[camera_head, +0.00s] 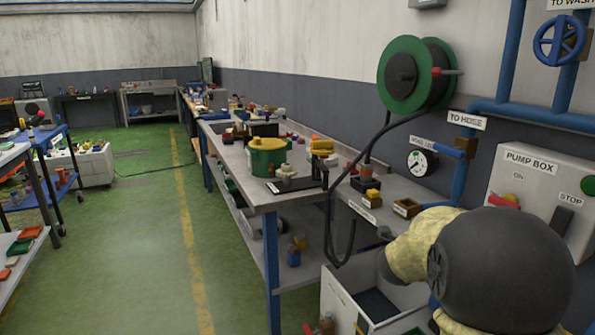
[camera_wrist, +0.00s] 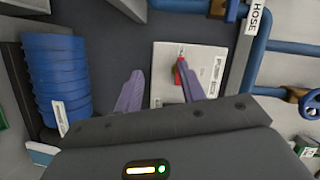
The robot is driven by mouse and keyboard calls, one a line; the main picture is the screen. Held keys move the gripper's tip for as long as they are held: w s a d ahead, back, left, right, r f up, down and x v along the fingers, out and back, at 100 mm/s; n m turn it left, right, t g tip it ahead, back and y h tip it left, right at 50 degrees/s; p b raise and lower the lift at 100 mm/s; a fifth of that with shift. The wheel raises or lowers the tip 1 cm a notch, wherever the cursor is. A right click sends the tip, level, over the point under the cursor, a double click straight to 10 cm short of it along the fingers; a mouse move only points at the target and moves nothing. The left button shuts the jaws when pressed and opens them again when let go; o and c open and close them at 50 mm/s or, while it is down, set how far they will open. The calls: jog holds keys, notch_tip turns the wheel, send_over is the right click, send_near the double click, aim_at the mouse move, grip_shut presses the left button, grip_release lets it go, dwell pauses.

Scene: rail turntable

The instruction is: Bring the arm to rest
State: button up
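My arm (camera_head: 500,265), with a dark round joint and a pale yellow sleeve, fills the lower right of the head view. It is raised in front of the pump box and the bench end. My gripper (camera_wrist: 160,68) does not show in the head view. In the wrist view its two purple fingers stand well apart, open, with nothing held between them. A red part (camera_wrist: 181,72) on a white panel (camera_wrist: 162,88) shows close to the right fingertip. I cannot tell whether they touch.
The white pump box (camera_head: 540,180), blue pipes (camera_head: 530,114) and a blue valve wheel (camera_head: 562,40) line the right wall. A green hose reel (camera_head: 400,75) hangs above the cluttered bench (camera_head: 262,196). A white bin (camera_head: 345,300) stands below. The green floor at left centre is open.

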jog(key=s+a+f+n+y, duration=0.1)
jog(key=a+f+n+y, duration=0.65)
jog(key=a+n, duration=0.25)
jog(key=s+a+f+n+g+y, duration=0.25)
jog(key=s+f+n, duration=0.2)
jog(key=s, duration=0.25)
jog(key=s+a+f+n+g+y, duration=0.1)
jog(key=s+a+f+n+g, duration=0.3)
jog(key=s, duration=0.4)
jog(key=s+a+f+n+g+y, duration=0.1)
jog(key=s+a+f+n+g, duration=0.2)
jog(key=s+n, duration=0.35)
notch_tip(320, 180, up, 24)
jog(key=p, duration=2.4)
jog(key=shift+s+d+t+p, duration=0.15)
jog(key=shift+s+t+p, duration=0.2)
jog(key=shift+t+p, duration=0.1)
jog(key=shift+f, duration=0.15)
